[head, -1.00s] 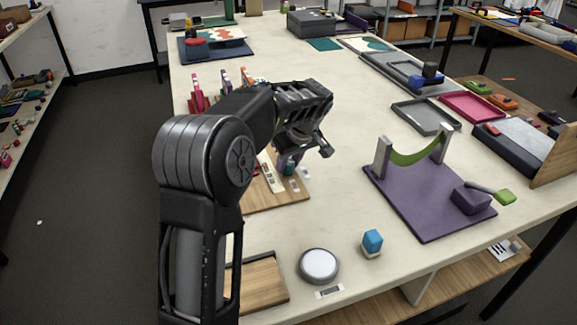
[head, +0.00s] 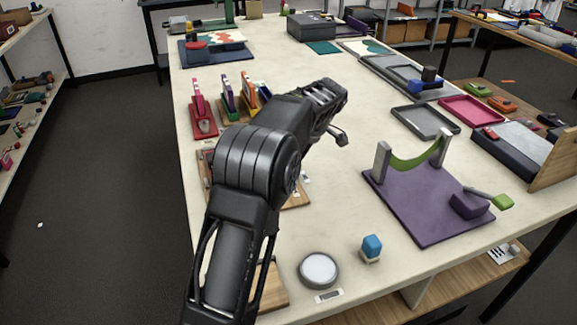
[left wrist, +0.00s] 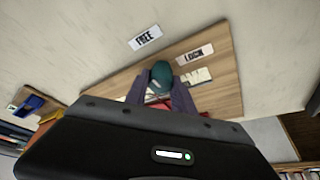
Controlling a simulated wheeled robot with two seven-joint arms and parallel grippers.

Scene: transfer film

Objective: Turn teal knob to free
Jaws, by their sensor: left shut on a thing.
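The teal knob (left wrist: 160,74) stands on a wooden board (left wrist: 217,82) in the left wrist view. A white FREE label (left wrist: 144,37) lies at the upper left of the knob and a LOCK label (left wrist: 194,54) at its upper right. My left gripper (left wrist: 160,93) is shut on the teal knob, with dark fingers at either side of it. In the head view my left arm covers the knob and most of the board (head: 297,197); the fingertips are hidden there. My right gripper is in neither current view.
A purple base (head: 415,215) with a green sling stands to the right. A round white-topped disc (head: 319,269) and a blue-topped block (head: 372,246) lie near the front edge. Colored upright holders (head: 228,97) stand behind the arm. Bare table lies between the arm and purple base.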

